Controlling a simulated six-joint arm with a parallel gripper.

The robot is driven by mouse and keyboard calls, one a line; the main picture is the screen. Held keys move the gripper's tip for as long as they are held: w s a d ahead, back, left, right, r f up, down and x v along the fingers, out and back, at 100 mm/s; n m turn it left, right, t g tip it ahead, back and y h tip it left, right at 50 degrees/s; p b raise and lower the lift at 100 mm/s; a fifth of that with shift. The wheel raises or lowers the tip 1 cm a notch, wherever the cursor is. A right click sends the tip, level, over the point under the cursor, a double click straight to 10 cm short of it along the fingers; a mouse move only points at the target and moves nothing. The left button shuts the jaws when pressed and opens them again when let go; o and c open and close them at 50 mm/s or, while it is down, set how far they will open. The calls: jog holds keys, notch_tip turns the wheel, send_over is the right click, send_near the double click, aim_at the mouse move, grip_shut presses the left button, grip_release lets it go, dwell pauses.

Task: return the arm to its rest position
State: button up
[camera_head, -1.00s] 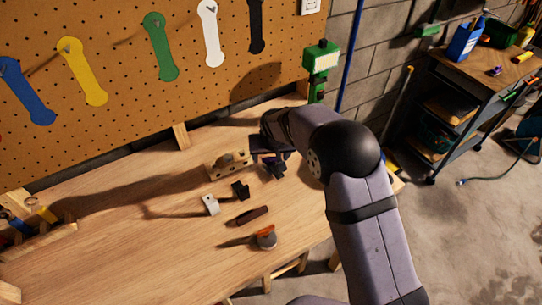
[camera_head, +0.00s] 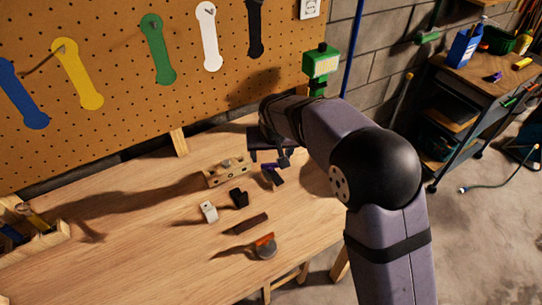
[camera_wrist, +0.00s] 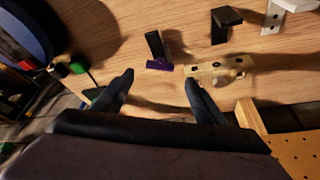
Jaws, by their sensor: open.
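My gripper (camera_head: 268,152) is over the back right of the workbench (camera_head: 150,235), at the end of my arm. In the wrist view its two fingers (camera_wrist: 159,82) are spread apart with nothing between the tips. A small purple-and-black tool (camera_head: 272,175) lies on the bench just below the gripper in the head view. It also shows beyond the fingertips in the wrist view (camera_wrist: 159,64). A wooden block with holes (camera_head: 226,174) is left of the gripper, apart from it.
A black bracket (camera_head: 239,198), a pale bracket (camera_head: 209,211), a dark bar (camera_head: 247,223) and an orange-and-grey tool (camera_head: 265,247) lie nearer the front. The pegboard (camera_head: 110,50) stands behind. A green post-like device (camera_head: 320,65) is at the bench's back right.

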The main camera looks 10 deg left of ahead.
dwell(0.3)
jog(key=s+d+m+g+h, duration=0.1)
jog(key=s+d+m, duration=0.1)
jog(key=s+d, duration=0.85)
jog(key=s+d+m+g+h, duration=0.15)
jog(key=s+d, duration=0.35)
jog(key=d, duration=1)
jog(key=s+d+f+g, duration=0.1)
jog(key=s+d, duration=0.3)
jog(key=s, duration=0.5)
jog(key=shift+s+d+f+g+y, duration=0.25)
jog(key=shift+s+f+g+y, duration=0.15)
jog(key=shift+f, duration=0.45)
